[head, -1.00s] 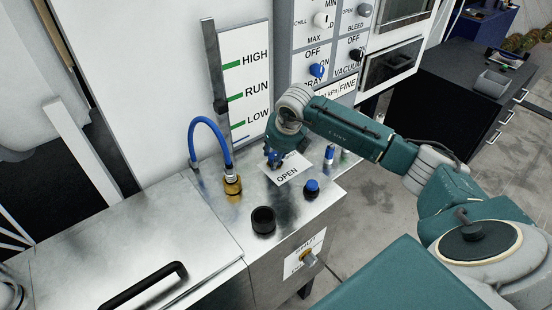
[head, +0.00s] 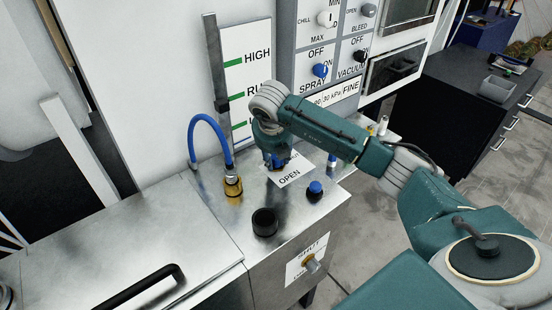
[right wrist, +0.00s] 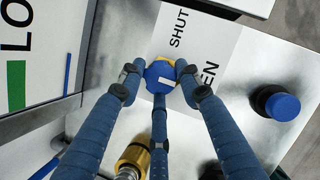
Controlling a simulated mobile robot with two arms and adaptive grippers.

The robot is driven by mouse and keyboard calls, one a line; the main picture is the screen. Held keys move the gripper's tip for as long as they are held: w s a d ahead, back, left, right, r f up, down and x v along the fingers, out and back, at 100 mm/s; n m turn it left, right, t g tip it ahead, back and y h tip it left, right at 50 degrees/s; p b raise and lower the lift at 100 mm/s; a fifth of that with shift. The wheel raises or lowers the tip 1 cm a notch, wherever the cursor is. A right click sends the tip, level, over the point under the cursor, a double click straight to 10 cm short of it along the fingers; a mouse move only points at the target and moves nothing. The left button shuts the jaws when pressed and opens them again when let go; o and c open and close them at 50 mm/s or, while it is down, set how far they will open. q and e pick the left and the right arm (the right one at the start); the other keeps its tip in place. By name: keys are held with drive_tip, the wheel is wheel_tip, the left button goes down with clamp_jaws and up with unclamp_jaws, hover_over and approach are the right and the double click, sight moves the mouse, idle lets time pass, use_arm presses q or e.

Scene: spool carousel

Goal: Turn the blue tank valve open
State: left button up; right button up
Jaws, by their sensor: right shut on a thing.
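The blue tank valve (right wrist: 160,76) is a round blue knob with a white mark, seen in the right wrist view at the edge of a white label (right wrist: 205,50) reading SHUT, with OPEN partly covered. My right gripper (right wrist: 160,80) has its fingers closed around the knob. In the head view my right gripper (head: 275,162) reaches down onto the steel top beside the same label (head: 289,175); it hides most of the knob there. My left gripper is not in view.
A blue hose with a brass fitting (head: 232,187) stands to the left. A black cup-like part (head: 264,222) and a blue-capped black knob (head: 315,190) stand nearer. A level gauge (head: 247,85) and a panel of knobs (head: 335,45) rise behind.

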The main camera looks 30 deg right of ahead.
drive_tip(key=shift+w+d+r, duration=0.2)
drive_tip(key=shift+d+r, duration=0.05)
drive_tip(key=shift+r, duration=0.15)
drive_tip(key=o, duration=1.1)
drive_tip(key=shift+s+f, duration=0.1)
drive_tip(key=shift+f, duration=0.05)
drive_tip(key=v, duration=1.2)
drive_tip(key=shift+f, duration=0.1)
